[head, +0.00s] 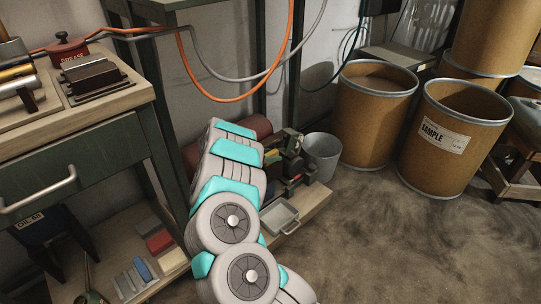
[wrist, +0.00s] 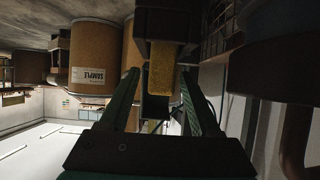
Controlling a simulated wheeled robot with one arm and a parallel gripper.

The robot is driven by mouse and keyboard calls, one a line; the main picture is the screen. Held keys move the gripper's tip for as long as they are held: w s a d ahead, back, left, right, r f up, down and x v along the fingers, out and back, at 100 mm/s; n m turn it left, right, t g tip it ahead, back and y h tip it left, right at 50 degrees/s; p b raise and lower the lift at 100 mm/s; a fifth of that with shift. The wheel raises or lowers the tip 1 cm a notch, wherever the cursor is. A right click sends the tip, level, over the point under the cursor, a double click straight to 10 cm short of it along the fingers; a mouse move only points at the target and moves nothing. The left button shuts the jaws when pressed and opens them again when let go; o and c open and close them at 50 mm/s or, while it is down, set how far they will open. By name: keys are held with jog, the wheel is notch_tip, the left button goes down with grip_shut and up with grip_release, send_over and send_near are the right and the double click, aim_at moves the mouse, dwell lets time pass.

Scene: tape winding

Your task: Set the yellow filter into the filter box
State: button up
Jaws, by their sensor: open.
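In the wrist view the yellow filter (wrist: 161,72) is a yellow, rough-faced block. It projects from a dark box-like part (wrist: 168,25), which may be the filter box. My gripper (wrist: 159,78) has its two green fingers apart, one on each side of the yellow block, with gaps visible. In the head view a small yellow piece (head: 272,158) shows among machine parts on the low wooden platform; I cannot tell if it is the same filter. My arm hides my gripper in the head view.
A grey tray (head: 280,216) lies on the platform's front, with a grey bucket (head: 322,155) to its right. Large brown drums (head: 374,115) stand behind. A wooden bench (head: 80,110) with a drawer is at left.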

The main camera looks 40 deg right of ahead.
jog(key=v, duration=0.7)
jog(key=shift+s+a+r, duration=0.1)
jog(key=shift+a+r, duration=0.05)
jog(key=shift+a, duration=0.2)
jog(key=shift+s, duration=0.1)
